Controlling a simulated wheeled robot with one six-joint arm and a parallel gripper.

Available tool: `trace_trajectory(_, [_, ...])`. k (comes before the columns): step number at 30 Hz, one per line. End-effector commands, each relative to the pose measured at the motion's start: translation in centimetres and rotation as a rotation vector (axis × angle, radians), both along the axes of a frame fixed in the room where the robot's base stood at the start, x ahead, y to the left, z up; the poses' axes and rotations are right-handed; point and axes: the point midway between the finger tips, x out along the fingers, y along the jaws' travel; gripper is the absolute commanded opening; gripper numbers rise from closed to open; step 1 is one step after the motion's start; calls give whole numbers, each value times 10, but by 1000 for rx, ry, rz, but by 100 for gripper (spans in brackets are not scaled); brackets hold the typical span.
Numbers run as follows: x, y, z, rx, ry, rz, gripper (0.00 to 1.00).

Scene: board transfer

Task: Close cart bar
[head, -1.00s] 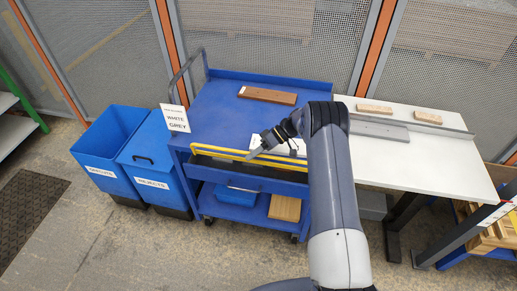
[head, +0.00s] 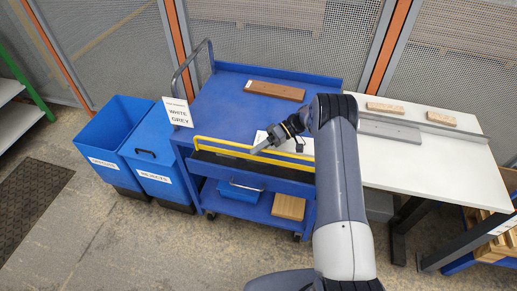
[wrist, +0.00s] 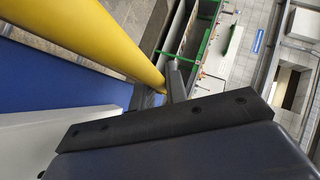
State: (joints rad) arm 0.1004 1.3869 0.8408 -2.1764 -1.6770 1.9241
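The blue cart (head: 235,112) stands left of my arm in the head view. Its yellow bar (head: 228,144) runs along the front edge of the top, raised above a dark strip, with a short upright at its left end. The bar's right end is hidden by my arm. My gripper (head: 258,147) is at the middle of the bar, its grey tip over or against it; contact is unclear. In the wrist view the bar (wrist: 95,35) crosses the upper left, close to the camera. The finger opening is not clear in either view.
A brown board (head: 275,91) lies on the cart top. A white-and-grey label sign (head: 178,112) stands at its left corner. Two blue bins (head: 152,150) are to the left. A white table (head: 430,165) with wooden pieces is to the right.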

Motion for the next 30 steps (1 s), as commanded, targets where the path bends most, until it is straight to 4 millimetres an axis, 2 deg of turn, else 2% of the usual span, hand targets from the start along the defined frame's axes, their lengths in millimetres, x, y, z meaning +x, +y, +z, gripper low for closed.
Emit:
trace_trajectory(1, [0, 0, 0, 0, -1, 0, 18])
trace_trajectory(7, [0, 0, 0, 0, -1, 1, 34])
trace_trajectory(17, [3, -5, 1, 0, -2, 0, 34])
trace_trajectory(20, [8, -17, 5, 1, -5, -1, 34])
trace_trajectory(30, [31, -75, 30, 0, -4, 0, 34])
